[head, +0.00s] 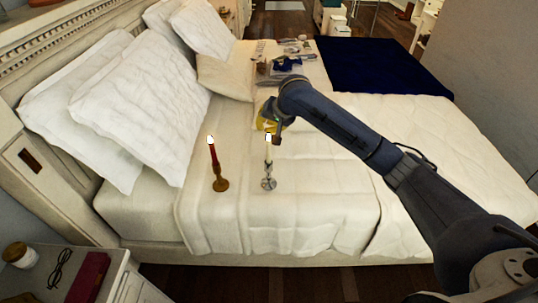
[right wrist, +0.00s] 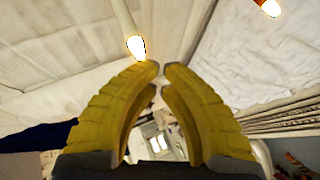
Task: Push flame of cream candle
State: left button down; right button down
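The cream candle (head: 268,155) stands upright in a silver holder (head: 268,183) on the bed, with a bright flame (head: 268,138) at its top. In the right wrist view the cream candle (right wrist: 124,16) and its flame (right wrist: 136,47) are just left of the fingertips, with a small gap. My right gripper (head: 270,124), with yellow fingers, is beside and just above the flame. Its fingertips (right wrist: 161,69) are brought together with nothing held between them. My left gripper is not in view.
A lit red candle (head: 214,162) in a brass holder (head: 220,185) stands to the left; its flame shows in the right wrist view (right wrist: 270,7). White pillows (head: 140,105) lie on the left. A dark blue blanket (head: 380,65) and small items lie farther back.

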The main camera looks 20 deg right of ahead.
jog(key=shift+r, duration=2.4)
